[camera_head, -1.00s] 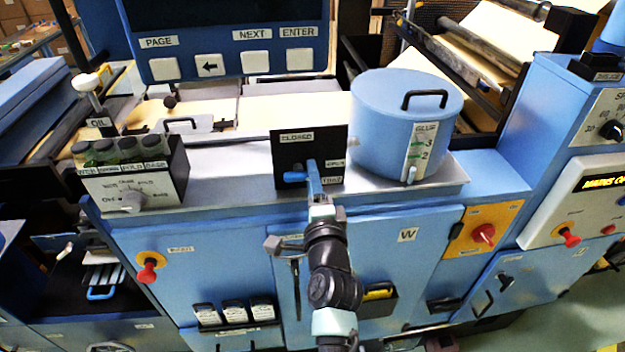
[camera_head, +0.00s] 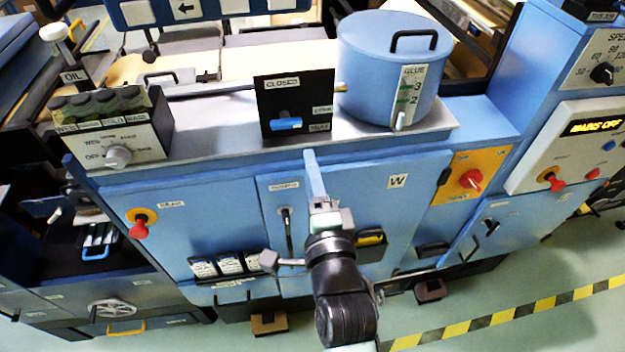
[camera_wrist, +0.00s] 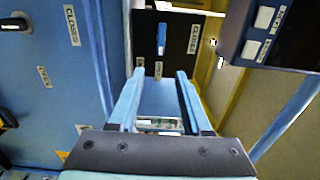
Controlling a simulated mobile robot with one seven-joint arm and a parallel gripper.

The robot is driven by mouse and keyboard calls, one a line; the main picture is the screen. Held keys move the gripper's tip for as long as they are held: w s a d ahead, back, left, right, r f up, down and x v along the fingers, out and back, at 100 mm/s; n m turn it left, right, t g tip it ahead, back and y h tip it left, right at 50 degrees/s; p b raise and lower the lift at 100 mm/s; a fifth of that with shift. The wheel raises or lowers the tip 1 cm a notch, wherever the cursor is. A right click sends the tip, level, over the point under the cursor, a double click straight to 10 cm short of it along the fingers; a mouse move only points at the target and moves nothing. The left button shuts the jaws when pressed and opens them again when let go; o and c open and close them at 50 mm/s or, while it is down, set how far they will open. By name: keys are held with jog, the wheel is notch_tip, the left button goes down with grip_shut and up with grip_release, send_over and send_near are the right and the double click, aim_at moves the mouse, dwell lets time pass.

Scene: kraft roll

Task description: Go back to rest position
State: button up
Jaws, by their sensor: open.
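My gripper (camera_head: 311,160) is in front of the blue cabinet, below and apart from the black panel (camera_head: 293,92). In the wrist view its two blue fingers (camera_wrist: 159,80) stand apart with nothing held between them. The black panel has a CLOSED label at its top and smaller labels at lower right. Its blue handle (camera_head: 287,124) lies roughly level in the head view. The handle also shows beyond the fingertips in the wrist view (camera_wrist: 161,38), with a clear gap.
The blue glue pot (camera_head: 388,75) stands right of the panel on the grey ledge. The oil rack with bottles and a knob (camera_head: 117,155) is at left. Cabinet doors (camera_head: 405,210) with a key and handles are close behind my gripper. Floor at lower right is open.

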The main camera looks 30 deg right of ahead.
jog(key=shift+s+a, duration=0.2)
jog(key=shift+s, duration=0.45)
